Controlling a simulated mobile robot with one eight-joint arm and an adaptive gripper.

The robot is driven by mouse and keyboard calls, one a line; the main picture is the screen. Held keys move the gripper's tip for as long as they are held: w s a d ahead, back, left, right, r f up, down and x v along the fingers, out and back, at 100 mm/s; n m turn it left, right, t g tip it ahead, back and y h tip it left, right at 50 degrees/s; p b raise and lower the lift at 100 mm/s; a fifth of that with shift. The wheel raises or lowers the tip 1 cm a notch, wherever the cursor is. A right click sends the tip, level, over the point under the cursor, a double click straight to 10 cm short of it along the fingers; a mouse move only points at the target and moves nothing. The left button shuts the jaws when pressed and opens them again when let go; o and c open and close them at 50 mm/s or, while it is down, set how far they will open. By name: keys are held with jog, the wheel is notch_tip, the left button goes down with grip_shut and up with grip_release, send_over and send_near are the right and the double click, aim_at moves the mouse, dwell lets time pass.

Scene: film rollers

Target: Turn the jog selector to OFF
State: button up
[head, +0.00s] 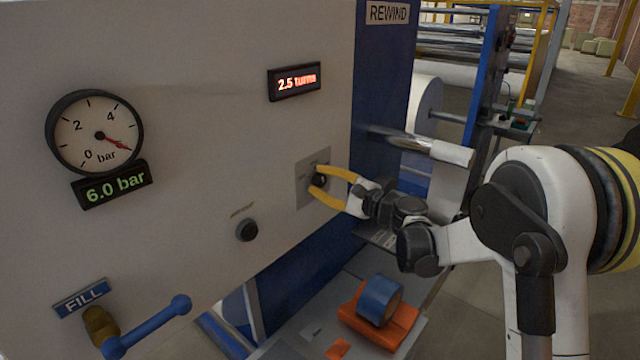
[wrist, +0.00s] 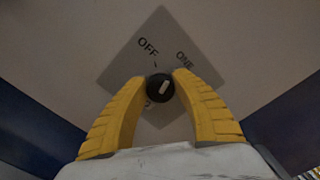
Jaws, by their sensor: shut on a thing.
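The jog selector (head: 319,180) is a small round black knob on a square grey plate (head: 305,190) on the pale panel. In the wrist view the knob (wrist: 158,94) carries a short white pointer mark, tilted up and slightly right, between the OFF label (wrist: 148,46) and the ONE label (wrist: 184,60). A third label below is mostly hidden by the knob and a finger. My gripper (head: 317,181) has yellow fingers closed on the knob from both sides. The fingertips (wrist: 160,83) flank it in the wrist view.
A round black button (head: 246,230) sits left of and below the selector. A gauge (head: 100,132), a red-lit display (head: 294,81) and a blue-handled valve (head: 146,328) are on the panel. A blue roll on an orange holder (head: 379,302) stands below.

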jog(key=n+b, duration=0.1)
jog(key=n, duration=0.3)
jog(key=shift+f+n, duration=0.1)
jog(key=shift+n, duration=0.2)
jog(key=shift+n+b, duration=0.6)
jog(key=shift+n, duration=1.3)
jog(key=o, duration=1.2)
jog(key=shift+a, duration=0.1)
jog(key=v, duration=1.2)
